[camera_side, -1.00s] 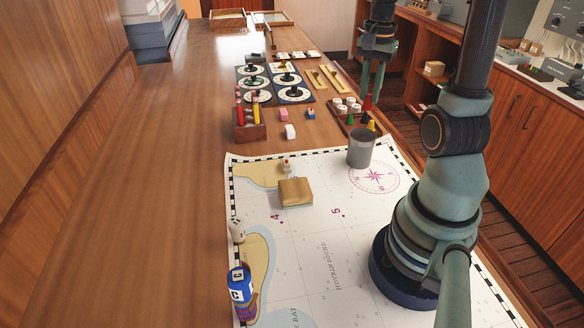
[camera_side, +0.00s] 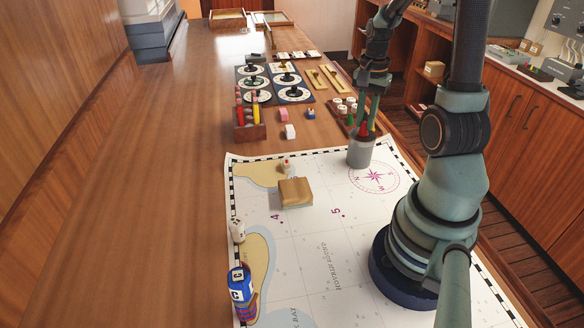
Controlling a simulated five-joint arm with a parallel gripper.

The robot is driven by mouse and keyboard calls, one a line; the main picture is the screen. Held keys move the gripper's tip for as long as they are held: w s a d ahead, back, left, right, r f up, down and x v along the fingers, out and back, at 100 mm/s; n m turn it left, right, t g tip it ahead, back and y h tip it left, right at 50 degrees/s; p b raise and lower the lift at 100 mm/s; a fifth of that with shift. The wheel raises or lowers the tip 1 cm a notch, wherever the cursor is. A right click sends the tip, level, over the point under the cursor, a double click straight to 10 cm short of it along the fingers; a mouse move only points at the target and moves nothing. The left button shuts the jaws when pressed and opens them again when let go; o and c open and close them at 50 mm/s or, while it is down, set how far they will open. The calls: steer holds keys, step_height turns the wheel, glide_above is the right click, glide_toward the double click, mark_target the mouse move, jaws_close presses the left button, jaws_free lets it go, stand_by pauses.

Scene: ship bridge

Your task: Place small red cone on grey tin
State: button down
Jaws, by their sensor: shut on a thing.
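The grey tin (camera_side: 359,154) stands upright on the chart, beside the printed compass rose. The small red cone (camera_side: 363,130) is at the top of the tin, point up. My gripper (camera_side: 365,124) points down over the tin and is shut on the cone, a finger on either side. The fingers partly cover the cone. I cannot tell whether its base rests on the tin or is just above it.
Behind the tin is a dark tray (camera_side: 336,116) with white round pieces and a green cone (camera_side: 350,119). A wooden block (camera_side: 295,192) lies on the chart (camera_side: 310,235). A pencil box (camera_side: 250,132) stands left. The wooden tabletop at left is clear.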

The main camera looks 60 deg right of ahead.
mark_target(365, 122)
steer(key=c, duration=0.8)
jaws_free()
steer(key=shift+o, duration=0.2)
step_height(365, 122, up, 11)
steer(key=w+a+r+n+t, duration=0.1)
steer(key=w+a+n+t, duration=0.1)
steer(key=a+n, duration=0.7)
steer(key=w+a+r+n+t, duration=0.2)
steer(key=a+n, duration=0.7)
steer(key=a, duration=0.7)
steer(key=shift+w+a+t, duration=0.15)
steer(key=shift+w+t, duration=0.6)
steer(key=shift+t, duration=0.05)
